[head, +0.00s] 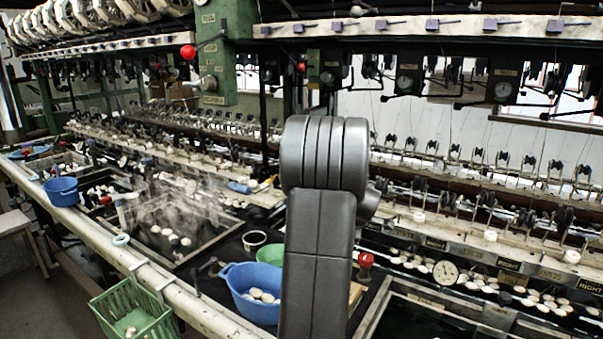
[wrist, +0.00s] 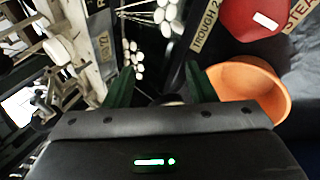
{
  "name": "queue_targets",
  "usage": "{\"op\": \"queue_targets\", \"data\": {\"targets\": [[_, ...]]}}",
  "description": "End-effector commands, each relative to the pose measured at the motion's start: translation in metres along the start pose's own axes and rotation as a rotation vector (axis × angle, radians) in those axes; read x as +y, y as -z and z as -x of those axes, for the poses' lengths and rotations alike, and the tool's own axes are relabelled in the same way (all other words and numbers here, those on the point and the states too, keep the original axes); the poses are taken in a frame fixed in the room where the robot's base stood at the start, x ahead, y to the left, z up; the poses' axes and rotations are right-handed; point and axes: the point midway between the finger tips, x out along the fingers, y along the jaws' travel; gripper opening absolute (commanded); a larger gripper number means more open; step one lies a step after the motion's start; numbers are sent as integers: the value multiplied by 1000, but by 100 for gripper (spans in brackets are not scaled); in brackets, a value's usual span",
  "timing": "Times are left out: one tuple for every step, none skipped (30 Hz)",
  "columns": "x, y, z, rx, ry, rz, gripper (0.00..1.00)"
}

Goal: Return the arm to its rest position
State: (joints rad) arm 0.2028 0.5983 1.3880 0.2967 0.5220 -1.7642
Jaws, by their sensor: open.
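My gripper (wrist: 160,84) shows in the wrist view with its two green fingers apart and nothing clearly between them. In the head view my grey arm (head: 321,240) stands upright in the middle of the picture, and my gripper is not visible there.
In the wrist view an orange bowl (wrist: 281,98) is right of the fingers, below a red object (wrist: 247,22). In the head view a blue basin (head: 240,303) with cocoons is close left of my arm. A green basket (head: 134,312) hangs at the front left. Reeling machinery runs behind.

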Motion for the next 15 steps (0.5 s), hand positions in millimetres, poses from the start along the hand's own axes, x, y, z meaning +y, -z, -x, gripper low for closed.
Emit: {"op": "queue_targets", "data": {"targets": [[0,0,-9,0,4,0,51],[-1,0,-14,0,4,0,51],[-1,0,-20,0,4,0,51],[-1,0,-24,0,4,0,51],[-1,0,-29,0,5,0,51],[-1,0,-35,0,4,0,51],[-1,0,-40,0,5,0,51],[-1,0,-45,-1,5,0,51],[-1,0,-50,0,5,0,51],[-1,0,-55,0,5,0,51],[-1,0,-59,0,5,0,51],[-1,0,-64,0,5,0,51],[-2,0,-68,0,6,-1,51],[-2,0,-71,0,5,-1,51],[-1,0,-75,0,4,-1,51]]}}
